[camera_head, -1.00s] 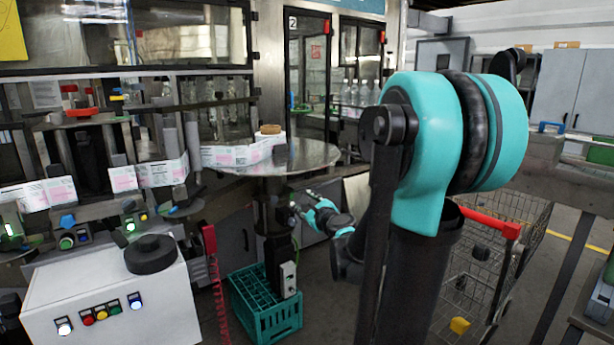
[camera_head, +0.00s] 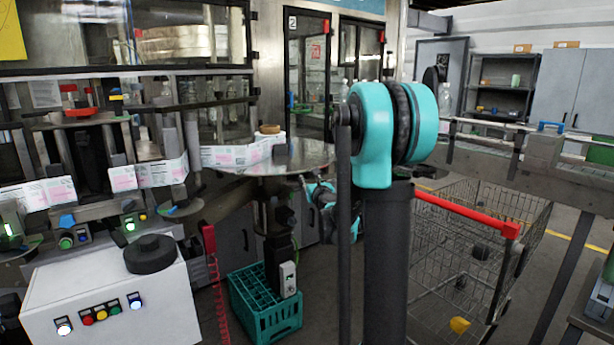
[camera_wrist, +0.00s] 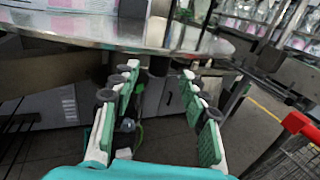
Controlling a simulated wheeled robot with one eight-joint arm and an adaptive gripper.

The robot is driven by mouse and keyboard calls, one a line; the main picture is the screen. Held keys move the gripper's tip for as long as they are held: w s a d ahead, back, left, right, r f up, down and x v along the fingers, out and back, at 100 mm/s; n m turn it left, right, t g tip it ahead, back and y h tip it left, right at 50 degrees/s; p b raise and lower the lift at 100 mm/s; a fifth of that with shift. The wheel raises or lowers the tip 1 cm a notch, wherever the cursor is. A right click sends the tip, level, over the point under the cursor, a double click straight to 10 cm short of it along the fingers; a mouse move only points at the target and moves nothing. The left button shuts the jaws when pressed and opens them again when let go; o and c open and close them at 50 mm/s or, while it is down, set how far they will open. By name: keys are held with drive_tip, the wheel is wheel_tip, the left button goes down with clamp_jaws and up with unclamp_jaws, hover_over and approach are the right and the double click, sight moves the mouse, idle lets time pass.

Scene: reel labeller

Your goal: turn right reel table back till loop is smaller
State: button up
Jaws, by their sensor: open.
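The right reel table (camera_head: 308,153) is a round, shiny metal disc at the middle of the head view. In the wrist view its edge (camera_wrist: 75,30) crosses the top of the picture. A white and pink label strip (camera_head: 235,157) stands on edge at the disc's left side; I cannot make out the full shape of its loop. My gripper (camera_wrist: 158,74) is open, with nothing between its fingers. The fingers point toward the disc's rim, seemingly apart from it. In the head view my wrist is partly hidden behind my arm, close to the disc's right edge.
A teal crate (camera_head: 264,308) stands on the floor below the disc. A wire trolley with a red handle (camera_head: 470,215) is to the right of my arm. A white control box (camera_head: 110,300) with buttons is at front left. A dark block (camera_head: 281,154) shows at the disc.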

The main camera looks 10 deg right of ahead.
sight(308, 175)
drive_tip(key=w, duration=0.6)
drive_tip(key=shift+w, duration=0.1)
clamp_jaws()
idle(0.3)
